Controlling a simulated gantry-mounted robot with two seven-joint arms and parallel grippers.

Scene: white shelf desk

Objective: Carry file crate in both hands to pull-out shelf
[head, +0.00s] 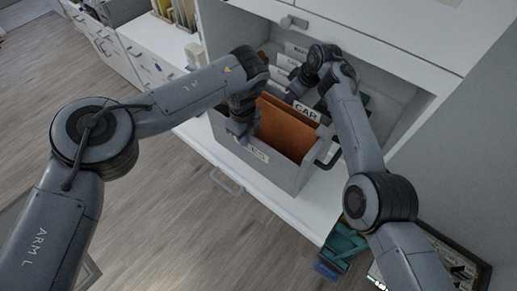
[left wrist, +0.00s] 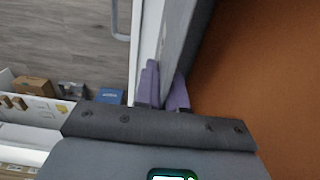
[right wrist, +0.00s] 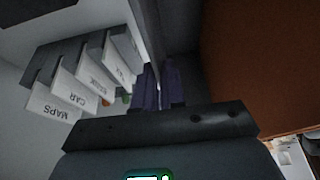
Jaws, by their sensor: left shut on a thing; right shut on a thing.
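The grey file crate (head: 278,172) sits at the pull-out shelf (head: 313,217), with brown folders (head: 290,128) inside and a label on its front wall. My left gripper (head: 242,135) is shut on the crate's front wall; in the left wrist view its purple fingertips (left wrist: 163,90) straddle the grey wall (left wrist: 186,45). My right gripper (head: 292,92) is shut on the crate's far wall; in the right wrist view its purple fingers (right wrist: 158,87) close on a dark wall edge. Whether the crate's bottom touches the shelf is hidden.
Labelled file boxes (head: 306,110) stand at the back of the desk recess, close behind the crate; they also show in the right wrist view (right wrist: 75,85). A drawer handle (head: 227,181) projects below the shelf. Green and blue items (head: 343,243) lie below at the right.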

